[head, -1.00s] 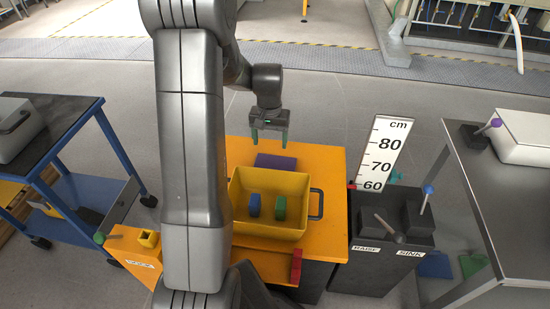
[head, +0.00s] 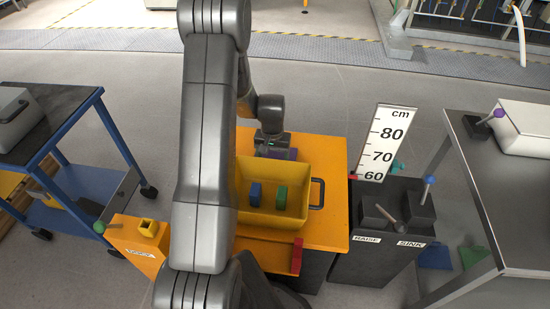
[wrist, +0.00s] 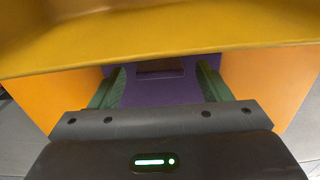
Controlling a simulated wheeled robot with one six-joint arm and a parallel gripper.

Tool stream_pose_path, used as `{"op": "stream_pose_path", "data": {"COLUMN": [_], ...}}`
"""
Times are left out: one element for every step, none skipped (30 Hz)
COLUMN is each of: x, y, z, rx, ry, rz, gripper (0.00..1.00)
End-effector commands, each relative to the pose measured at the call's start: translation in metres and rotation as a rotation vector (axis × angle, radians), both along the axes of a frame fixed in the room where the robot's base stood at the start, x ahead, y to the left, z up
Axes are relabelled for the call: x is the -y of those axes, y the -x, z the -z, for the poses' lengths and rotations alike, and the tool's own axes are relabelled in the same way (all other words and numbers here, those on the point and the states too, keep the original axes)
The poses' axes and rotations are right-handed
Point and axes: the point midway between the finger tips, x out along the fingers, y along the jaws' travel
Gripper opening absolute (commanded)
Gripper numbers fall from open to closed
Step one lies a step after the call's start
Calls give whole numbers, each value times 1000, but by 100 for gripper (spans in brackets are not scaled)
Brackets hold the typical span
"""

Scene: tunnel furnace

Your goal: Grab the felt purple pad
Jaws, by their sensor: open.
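The purple pad (head: 291,154) lies on the orange table top (head: 328,232), just behind the yellow bin, and is partly hidden by my gripper and the bin. In the wrist view the purple pad (wrist: 160,92) fills the space between the two green fingers, with a dark slot-like mark on it. My gripper (wrist: 160,78) is open, with one finger on each side of the pad's visible part. In the head view my gripper (head: 273,150) is low over the pad, its fingertips hidden. I cannot tell whether the fingers touch the pad.
The yellow bin (head: 270,217) stands close in front of the pad, its wall crossing the top of the wrist view. It holds a blue block (head: 255,194) and a green block (head: 280,199). A scale board (head: 383,145) and dark lever box (head: 385,240) stand right.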

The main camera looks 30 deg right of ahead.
Motion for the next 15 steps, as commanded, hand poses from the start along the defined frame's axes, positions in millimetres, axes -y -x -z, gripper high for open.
{"op": "stream_pose_path", "data": {"x": [0,0,0,0,0,0,0,0,0,0,0,0,0,0,0], "y": [0,0,0,0,-1,-1,-1,0,-1,0,0,0,0,0,0], "z": [5,6,7,7,7,7,7,7,7,7,7,7,7,7,7], "rx": [0,1,1,1,1,1,1,1,1,1,1,1,1,1,1], "ry": [0,1,1,1,1,1,1,1,1,1,1,1,1,1,1], "rz": [0,0,0,0,0,0,0,0,0,0,0,0,0,0,0], "gripper": [71,71,71,71,71,71,71,71,63,57,51,43,38,32,24]}}
